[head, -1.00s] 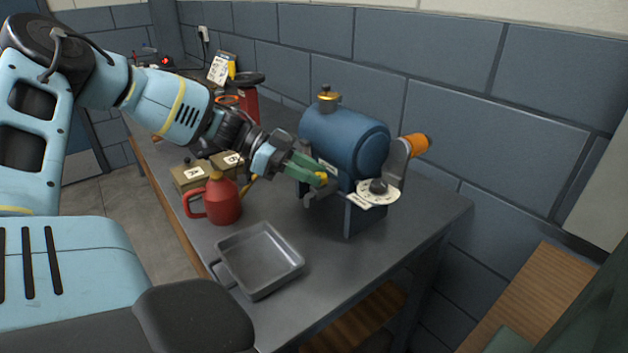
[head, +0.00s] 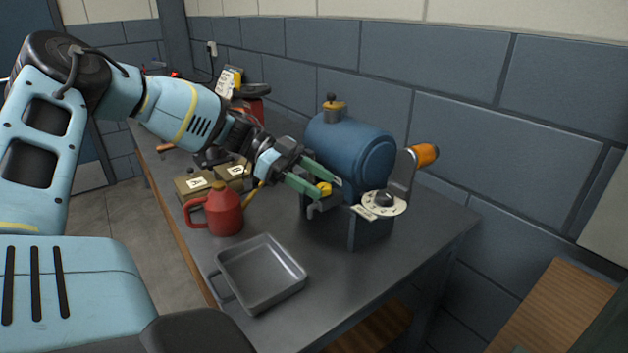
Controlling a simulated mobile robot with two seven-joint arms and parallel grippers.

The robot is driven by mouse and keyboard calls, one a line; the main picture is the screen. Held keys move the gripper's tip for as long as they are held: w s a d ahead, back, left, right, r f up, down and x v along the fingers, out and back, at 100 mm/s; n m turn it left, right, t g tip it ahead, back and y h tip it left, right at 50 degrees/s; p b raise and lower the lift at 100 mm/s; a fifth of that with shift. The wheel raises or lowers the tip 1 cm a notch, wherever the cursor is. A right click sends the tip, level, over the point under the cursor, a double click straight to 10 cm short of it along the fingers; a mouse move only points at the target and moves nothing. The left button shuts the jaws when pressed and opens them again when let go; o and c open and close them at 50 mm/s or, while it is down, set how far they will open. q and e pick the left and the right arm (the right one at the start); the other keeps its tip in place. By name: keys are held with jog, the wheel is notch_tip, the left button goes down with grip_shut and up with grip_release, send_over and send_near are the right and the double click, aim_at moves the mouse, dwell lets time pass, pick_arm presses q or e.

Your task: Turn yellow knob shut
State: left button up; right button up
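The yellow knob (head: 324,189) sits on a grey fitting low at the near left end of the blue tank (head: 352,150). My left gripper (head: 329,191) reaches in from the left with its two green fingers spread apart. The knob shows between the fingertips, with a gap visible between the fingers. I cannot tell whether either finger touches it. The fingers hide part of the tank's lower side. My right gripper is not in view.
A white dial with a black knob (head: 384,200) and an orange-handled lever (head: 424,156) are right of the yellow knob. A red oil can (head: 222,212), small boxes (head: 195,187) and an empty grey tray (head: 256,299) stand on the bench left and in front.

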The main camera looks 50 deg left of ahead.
pick_arm(q)
jog(key=v, duration=0.7)
jog(key=shift+s+a+r, duration=0.15)
jog(key=shift+a+r, duration=0.05)
jog(key=shift+a, duration=0.15)
